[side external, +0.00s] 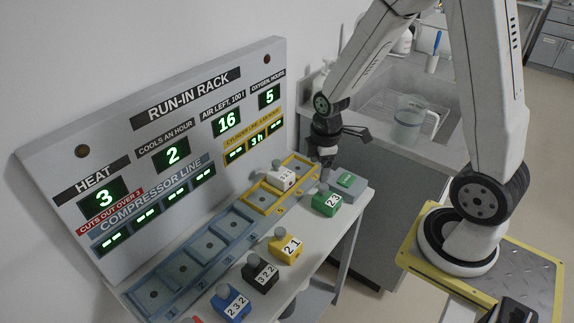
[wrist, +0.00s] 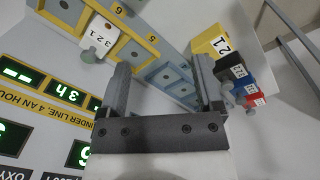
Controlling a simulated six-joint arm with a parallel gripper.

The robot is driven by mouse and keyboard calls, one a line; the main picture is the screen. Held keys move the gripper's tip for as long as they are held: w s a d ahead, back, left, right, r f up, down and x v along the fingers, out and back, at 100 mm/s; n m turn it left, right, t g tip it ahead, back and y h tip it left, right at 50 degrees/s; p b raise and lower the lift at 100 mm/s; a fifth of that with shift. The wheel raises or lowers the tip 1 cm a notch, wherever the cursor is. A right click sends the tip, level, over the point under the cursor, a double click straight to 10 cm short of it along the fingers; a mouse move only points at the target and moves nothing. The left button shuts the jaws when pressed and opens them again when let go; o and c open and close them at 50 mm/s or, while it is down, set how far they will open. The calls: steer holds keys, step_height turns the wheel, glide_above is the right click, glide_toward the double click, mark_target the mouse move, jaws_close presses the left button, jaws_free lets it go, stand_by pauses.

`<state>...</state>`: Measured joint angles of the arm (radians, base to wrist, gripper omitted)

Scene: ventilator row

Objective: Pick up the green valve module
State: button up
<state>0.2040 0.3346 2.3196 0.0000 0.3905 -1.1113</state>
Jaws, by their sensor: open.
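The green valve module (side external: 326,204), with a grey knob and a white number label, stands on the right part of the bench in the side view. A grey box with a green panel (side external: 347,182) is just behind it. My gripper (side external: 345,146) is open and empty, above and behind the green module, clear of it. In the wrist view the open jaws (wrist: 164,78) have only the bench and slots beyond them. I do not make out the green module there.
A white module (side external: 282,178) sits in a yellow-framed slot; it also shows in the wrist view (wrist: 100,32). Yellow (side external: 287,249), black (side external: 261,275) and blue (side external: 231,304) modules line the bench's front. The run-in rack panel (side external: 170,140) rises behind. Blue-grey slots (side external: 207,248) look empty.

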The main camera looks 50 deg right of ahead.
mark_target(324, 186)
steer(key=d+f+n, duration=0.1)
steer(key=d+n, duration=0.1)
steer(key=w+d+f+n, duration=0.1)
steer(key=f+n, duration=0.1)
steer(key=n, duration=0.1)
steer(key=d+f+n+g, duration=0.1)
steer(key=d+f+n, duration=0.1)
steer(key=shift+w+d+f+n, duration=0.15)
steer(key=shift+d+n, duration=0.15)
steer(key=shift+d, duration=0.05)
steer(key=shift+f, duration=0.15)
steer(key=shift+f, duration=1.15)
steer(key=shift+f, duration=0.1)
steer(key=shift+f, duration=2.5)
jaws_close()
